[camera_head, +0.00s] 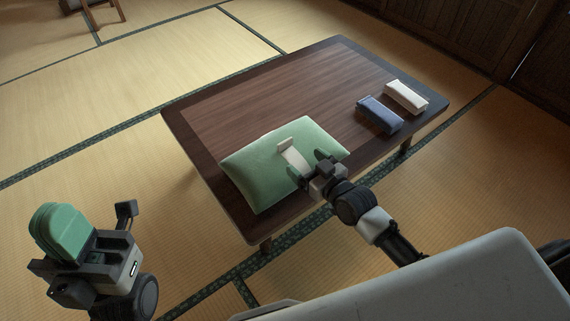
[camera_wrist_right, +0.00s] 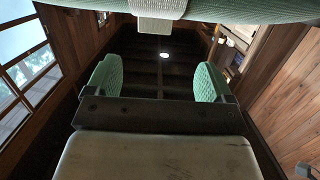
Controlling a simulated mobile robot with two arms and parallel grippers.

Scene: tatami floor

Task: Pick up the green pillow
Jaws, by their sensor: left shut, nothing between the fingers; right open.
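The green pillow (camera_head: 258,170) lies on the near left part of the low wooden table, with a pale strap or tab (camera_head: 293,155) on its near right part. In the right wrist view the pillow (camera_wrist_right: 240,12) fills the top edge, and the pale tab hangs below it. My right gripper (camera_head: 308,167) is at the pillow's near right side by the tab. Its two green-padded fingers are apart with nothing between them (camera_wrist_right: 157,82); contact with the pillow cannot be told. My left gripper (camera_head: 62,232) is shut and empty, well left of the table.
The brown wooden table (camera_head: 290,85) has a clear far half. A dark blue pouch-like item (camera_head: 379,115) and a cream one (camera_head: 406,97) lie at its right end. Tatami floor (camera_head: 110,150) is open on the left. A wooden piece of furniture (camera_head: 105,14) stands far back left.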

